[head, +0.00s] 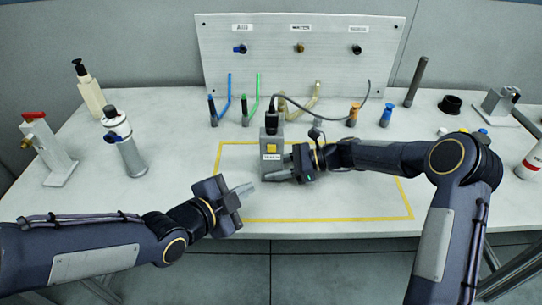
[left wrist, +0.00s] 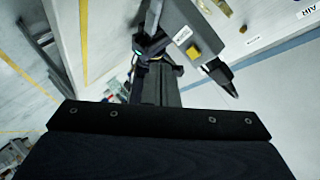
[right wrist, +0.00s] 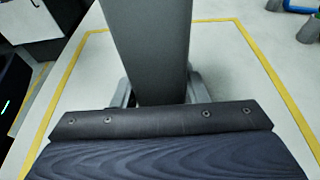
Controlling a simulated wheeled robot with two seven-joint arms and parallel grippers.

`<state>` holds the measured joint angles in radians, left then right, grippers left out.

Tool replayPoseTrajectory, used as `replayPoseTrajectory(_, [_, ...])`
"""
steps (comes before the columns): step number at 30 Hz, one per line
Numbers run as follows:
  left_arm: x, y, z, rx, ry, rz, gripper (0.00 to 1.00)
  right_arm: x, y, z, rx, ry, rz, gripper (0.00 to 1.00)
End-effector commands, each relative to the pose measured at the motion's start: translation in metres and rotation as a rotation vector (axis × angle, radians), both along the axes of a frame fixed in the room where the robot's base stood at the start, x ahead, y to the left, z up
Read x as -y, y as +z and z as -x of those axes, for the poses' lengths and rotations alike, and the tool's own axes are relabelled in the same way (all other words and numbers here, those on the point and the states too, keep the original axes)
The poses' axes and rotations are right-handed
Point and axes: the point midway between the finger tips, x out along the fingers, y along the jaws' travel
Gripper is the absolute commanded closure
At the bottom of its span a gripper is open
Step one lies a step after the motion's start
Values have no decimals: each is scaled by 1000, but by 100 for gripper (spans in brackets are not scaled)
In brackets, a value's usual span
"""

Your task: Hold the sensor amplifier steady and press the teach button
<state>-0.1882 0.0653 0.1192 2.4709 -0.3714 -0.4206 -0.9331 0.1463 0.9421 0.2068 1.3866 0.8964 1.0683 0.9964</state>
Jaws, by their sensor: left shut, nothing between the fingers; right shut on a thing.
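The sensor amplifier (head: 271,135) is a grey upright box with a yellow teach button (head: 272,148), a white label below it and a black plug with a cable on top. It stands inside the yellow outline on the table. My right gripper (head: 283,175) is shut on the amplifier's lower part; the grey body fills the space between its fingers in the right wrist view (right wrist: 150,50). My left gripper (head: 250,187) is shut and empty, in front and left of the amplifier, apart from it. The left wrist view shows the amplifier tilted, with its button (left wrist: 194,46); the left fingertips are hidden there.
A panel (head: 300,75) with three labelled ports stands behind. Fittings (head: 386,115) stand right. The outlined area's front is clear.

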Motion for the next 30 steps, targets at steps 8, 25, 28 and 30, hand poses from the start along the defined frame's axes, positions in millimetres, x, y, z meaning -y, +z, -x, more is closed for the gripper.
replayPoseTrajectory(8, [47, 6, 2, 209, -181, -33, 100, 0, 0, 0, 0, -1, 0, 73])
replayPoseTrajectory(25, [48, 7, -65, 219, -182, -32, 100, 0, 0, 0, 0, 0, 1, 73])
replayPoseTrajectory(28, [48, 7, -74, 219, -184, -33, 100, 0, 0, 0, 0, 0, 1, 73])
replayPoseTrajectory(30, [48, 7, -79, 219, -184, -33, 100, 0, 0, 0, 0, 0, 1, 73])
